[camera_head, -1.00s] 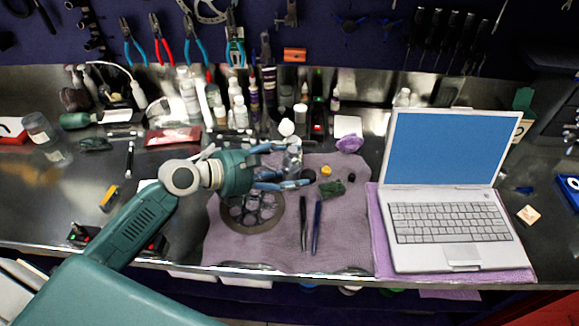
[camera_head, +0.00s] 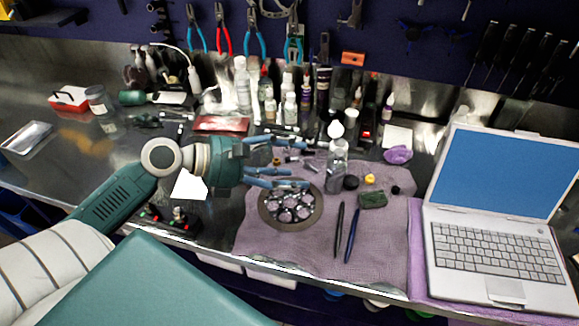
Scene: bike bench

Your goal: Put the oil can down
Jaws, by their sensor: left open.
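The oil can looks like a clear bottle with a white cap (camera_head: 337,158). It stands upright on the back part of the purple cloth (camera_head: 385,235). My left gripper (camera_head: 306,164) comes in from the left, with its blue fingers spread and nothing held between them. Its fingertips point at the bottle, with a gap between them and it. The bottle is fully in sight. My right gripper is not in view.
A round metal sprocket-like part (camera_head: 290,208) lies under and in front of the gripper. Several bottles crowd the back. An open laptop (camera_head: 495,250) fills the right side.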

